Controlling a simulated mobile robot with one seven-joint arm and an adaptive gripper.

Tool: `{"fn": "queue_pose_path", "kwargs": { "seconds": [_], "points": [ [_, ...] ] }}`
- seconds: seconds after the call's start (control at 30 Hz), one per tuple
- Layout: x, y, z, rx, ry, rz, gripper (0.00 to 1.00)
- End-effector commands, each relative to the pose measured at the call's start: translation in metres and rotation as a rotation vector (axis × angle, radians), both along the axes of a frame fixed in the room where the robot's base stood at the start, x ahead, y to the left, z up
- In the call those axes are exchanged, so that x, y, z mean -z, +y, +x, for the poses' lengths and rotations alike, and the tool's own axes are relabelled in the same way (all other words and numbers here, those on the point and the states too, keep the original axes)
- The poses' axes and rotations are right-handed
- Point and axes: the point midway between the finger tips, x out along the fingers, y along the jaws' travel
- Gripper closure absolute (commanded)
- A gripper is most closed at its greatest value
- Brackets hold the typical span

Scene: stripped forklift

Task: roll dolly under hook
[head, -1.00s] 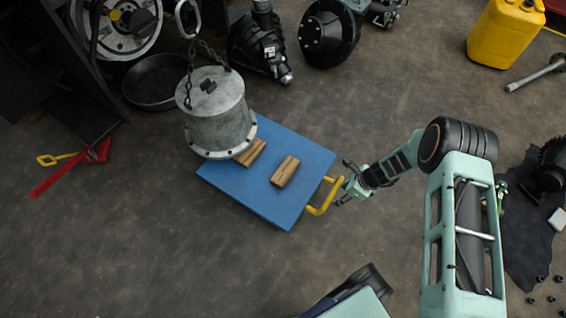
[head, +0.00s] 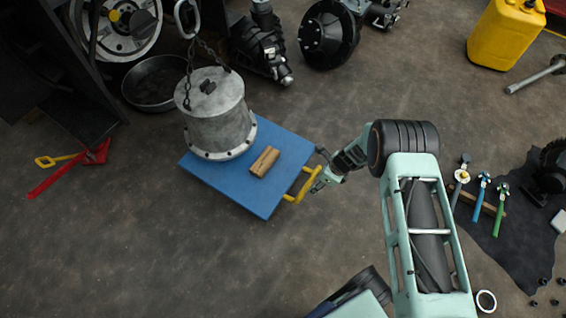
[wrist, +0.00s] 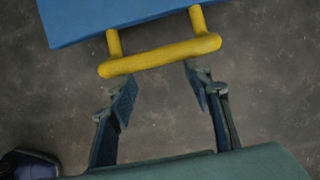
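The dolly is a blue flat platform (head: 222,188) with a yellow handle (head: 306,187) on its right side. A wooden block (head: 265,161) lies on it. A grey flanged metal drum (head: 216,112) hangs on chains from a hook (head: 187,18) at top left and overlaps the platform's left part in the head view. My gripper (head: 319,177) is at the handle. In the wrist view, its fingers (wrist: 160,88) are spread and empty, with the handle (wrist: 160,56) just beyond the tips, crosswise. I cannot tell whether they touch. The platform's edge (wrist: 125,18) shows above.
A red and yellow tool (head: 75,168) lies on the floor at left. A black pan (head: 155,82) and dark machine parts (head: 330,33) stand behind. Tools (head: 480,195) and a dark mat (head: 520,230) lie at right. The floor in front of the dolly is clear.

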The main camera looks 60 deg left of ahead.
Motion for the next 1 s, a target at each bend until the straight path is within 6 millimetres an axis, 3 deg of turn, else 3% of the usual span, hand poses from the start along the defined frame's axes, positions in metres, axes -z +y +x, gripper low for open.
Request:
{"fn": "queue_pose_path", "kwargs": {
  "seconds": [0.1,1.0],
  "points": [
    [-0.001,0.014,-0.012,-0.008,0.006,0.003,0.56],
    [-0.001,0.093,-0.055,-0.006,0.005,0.006,0.56]
  ]
}}
